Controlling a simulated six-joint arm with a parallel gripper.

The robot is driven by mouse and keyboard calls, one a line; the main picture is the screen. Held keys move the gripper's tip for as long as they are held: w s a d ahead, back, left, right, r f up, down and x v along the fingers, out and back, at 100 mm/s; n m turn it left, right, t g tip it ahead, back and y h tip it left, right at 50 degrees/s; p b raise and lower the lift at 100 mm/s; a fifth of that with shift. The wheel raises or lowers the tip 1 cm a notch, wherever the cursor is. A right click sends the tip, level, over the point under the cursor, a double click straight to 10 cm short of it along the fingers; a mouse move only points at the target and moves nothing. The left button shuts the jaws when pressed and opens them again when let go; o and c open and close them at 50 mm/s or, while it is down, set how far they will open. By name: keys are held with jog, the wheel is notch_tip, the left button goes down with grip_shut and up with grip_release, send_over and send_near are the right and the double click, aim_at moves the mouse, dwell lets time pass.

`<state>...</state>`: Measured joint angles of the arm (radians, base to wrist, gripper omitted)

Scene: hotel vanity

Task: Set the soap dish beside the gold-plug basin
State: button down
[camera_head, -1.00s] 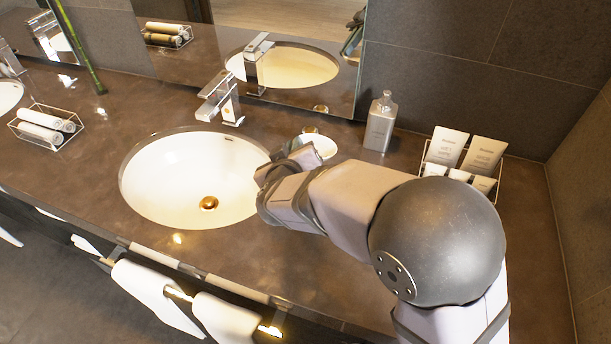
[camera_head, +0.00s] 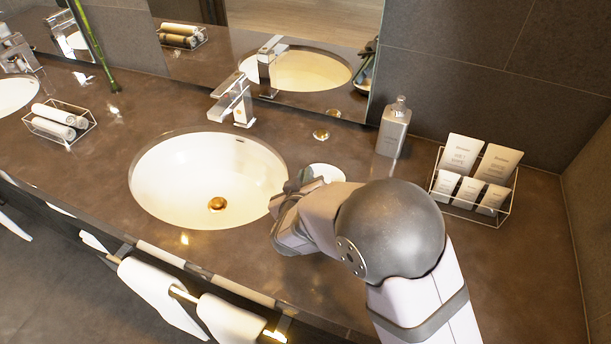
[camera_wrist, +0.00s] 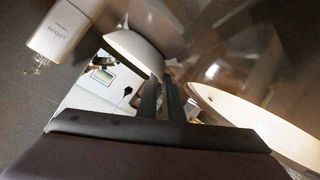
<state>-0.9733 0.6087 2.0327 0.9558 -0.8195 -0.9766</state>
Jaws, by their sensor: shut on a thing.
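The white round soap dish (camera_head: 325,172) is just right of the basin with the gold plug (camera_head: 217,203). This white oval basin (camera_head: 165,185) is sunk in the brown counter. My gripper (camera_head: 300,183) is at the dish's left side, partly hidden by my arm in the head view. In the wrist view, my gripper's two dark fingers (camera_wrist: 162,88) are closed on the rim of the soap dish (camera_wrist: 135,48), and the basin rim (camera_wrist: 250,115) lies to their right. I cannot tell whether the dish touches the counter.
A lotion bottle (camera_head: 393,128) and a wire tray of toiletries (camera_head: 462,210) stand to the right. A small gold disc (camera_head: 321,134) lies behind the dish. The chrome faucet (camera_head: 236,98) stands behind the basin. A towel basket (camera_head: 90,131) is at the left.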

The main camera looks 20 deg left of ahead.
jog(key=shift+f, duration=0.1)
jog(key=c, duration=1.9)
grip_release()
jog(key=shift+r, duration=0.2)
jog(key=shift+s+r, duration=0.1)
jog(key=shift+s, duration=0.25)
jog(key=v, duration=1.1)
jog(key=shift+d, duration=0.15)
jog(key=shift+s, duration=0.1)
